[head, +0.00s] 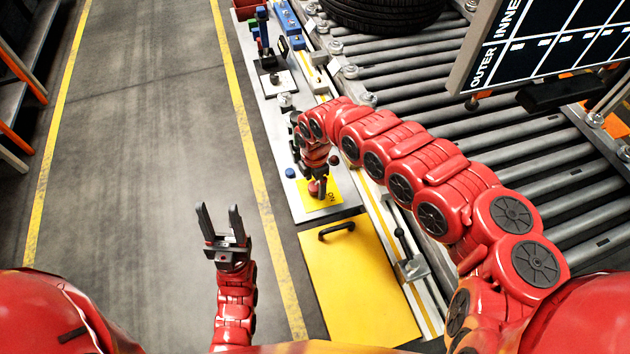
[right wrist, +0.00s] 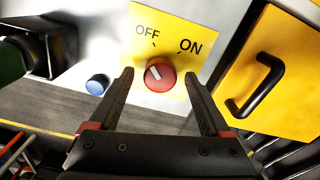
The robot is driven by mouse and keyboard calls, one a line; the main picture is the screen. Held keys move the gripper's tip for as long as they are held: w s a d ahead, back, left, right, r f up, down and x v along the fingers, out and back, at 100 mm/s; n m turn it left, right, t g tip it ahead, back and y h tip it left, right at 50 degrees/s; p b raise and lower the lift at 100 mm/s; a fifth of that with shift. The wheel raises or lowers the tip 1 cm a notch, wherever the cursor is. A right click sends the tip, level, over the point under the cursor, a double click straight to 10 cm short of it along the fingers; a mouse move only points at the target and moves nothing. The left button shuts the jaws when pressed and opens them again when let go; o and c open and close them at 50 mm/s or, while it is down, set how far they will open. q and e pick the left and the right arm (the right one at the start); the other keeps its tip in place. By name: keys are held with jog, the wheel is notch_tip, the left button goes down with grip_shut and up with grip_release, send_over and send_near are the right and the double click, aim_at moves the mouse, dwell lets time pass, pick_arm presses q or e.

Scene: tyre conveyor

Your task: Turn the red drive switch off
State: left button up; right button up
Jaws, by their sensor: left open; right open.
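The red drive switch (right wrist: 160,73) is a round knob on a yellow plate (right wrist: 176,42) marked OFF and ON. A white mark shows on the knob; I cannot tell for sure which label it points to. My right gripper (right wrist: 158,76) is open, with one finger on each side of the knob and small gaps showing. In the head view the right gripper (head: 317,186) is over the yellow plate (head: 325,201) and partly hides the switch. My left gripper (head: 219,210) is open and empty above the floor, left of the panel.
A blue button (right wrist: 97,84) sits left of the switch. A yellow cover (head: 355,285) with a black handle (head: 337,229) lies nearer me. Other controls (head: 277,78) continue along the panel. The roller conveyor (head: 430,80) carries a tyre (head: 385,15). The floor at left is clear.

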aim_at(315, 185)
notch_tip(315, 185, up, 8)
jog(key=shift+w+f+b, duration=0.1)
jog(key=shift+b, duration=0.55)
notch_tip(315, 185, up, 10)
jog(key=p, duration=0.6)
jog(key=shift+f, duration=0.2)
